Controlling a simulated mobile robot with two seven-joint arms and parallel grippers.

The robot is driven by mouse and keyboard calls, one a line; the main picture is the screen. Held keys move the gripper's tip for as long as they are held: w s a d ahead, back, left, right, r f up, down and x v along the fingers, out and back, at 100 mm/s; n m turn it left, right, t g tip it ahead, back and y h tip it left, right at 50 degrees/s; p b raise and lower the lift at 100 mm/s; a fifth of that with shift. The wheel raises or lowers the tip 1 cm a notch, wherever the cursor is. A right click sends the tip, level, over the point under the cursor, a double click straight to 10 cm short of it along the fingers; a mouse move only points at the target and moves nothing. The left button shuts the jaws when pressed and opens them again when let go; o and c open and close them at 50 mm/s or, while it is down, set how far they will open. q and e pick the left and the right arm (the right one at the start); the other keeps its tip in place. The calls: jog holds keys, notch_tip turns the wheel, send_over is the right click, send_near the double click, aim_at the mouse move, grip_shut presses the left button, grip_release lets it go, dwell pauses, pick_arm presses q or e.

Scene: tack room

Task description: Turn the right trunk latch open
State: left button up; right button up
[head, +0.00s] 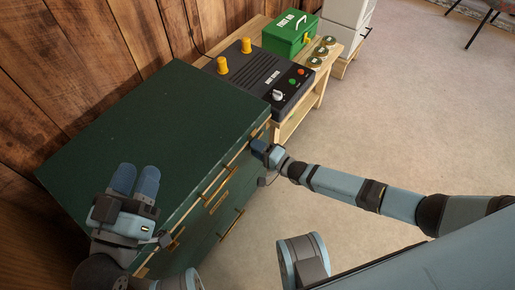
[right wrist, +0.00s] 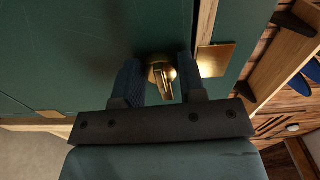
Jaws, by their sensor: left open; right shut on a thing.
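The dark green trunk (head: 150,120) stands against the wooden wall, with brass fittings on its front. In the right wrist view the right trunk latch (right wrist: 168,90) is a small brass piece on a round base, close to a square brass plate (right wrist: 215,60). My right gripper (head: 260,148) is at the trunk's right front, and its dark fingers are closed on the latch from both sides. In the head view the gripper hides the latch. My left gripper (head: 136,178) is open and empty above the left front part of the lid.
A wooden bench (head: 310,100) beside the trunk carries a black control box (head: 262,82) with yellow knobs and a green first aid box (head: 290,34). Brass bars (head: 231,222) stick out from the trunk front.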

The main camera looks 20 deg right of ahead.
jog(key=shift+m, duration=0.6)
pick_arm(q)
jog(key=shift+f, duration=0.1)
pick_arm(e)
jog(key=o, duration=0.9)
jog(key=shift+s, duration=0.1)
pick_arm(q)
jog(key=shift+w+a+f+g+y+p, duration=0.15)
jog(key=shift+a+y+p, duration=0.2)
jog(key=shift+p, duration=0.45)
jog(key=shift+a+f+g+y+p, duration=0.15)
jog(key=shift+a+y+p, duration=0.15)
jog(key=shift+p, duration=0.45)
pick_arm(e)
jog(key=shift+v, duration=6.85)
pick_arm(q)
jog(key=shift+d, duration=0.1)
pick_arm(e)
jog(key=shift+d, duration=0.1)
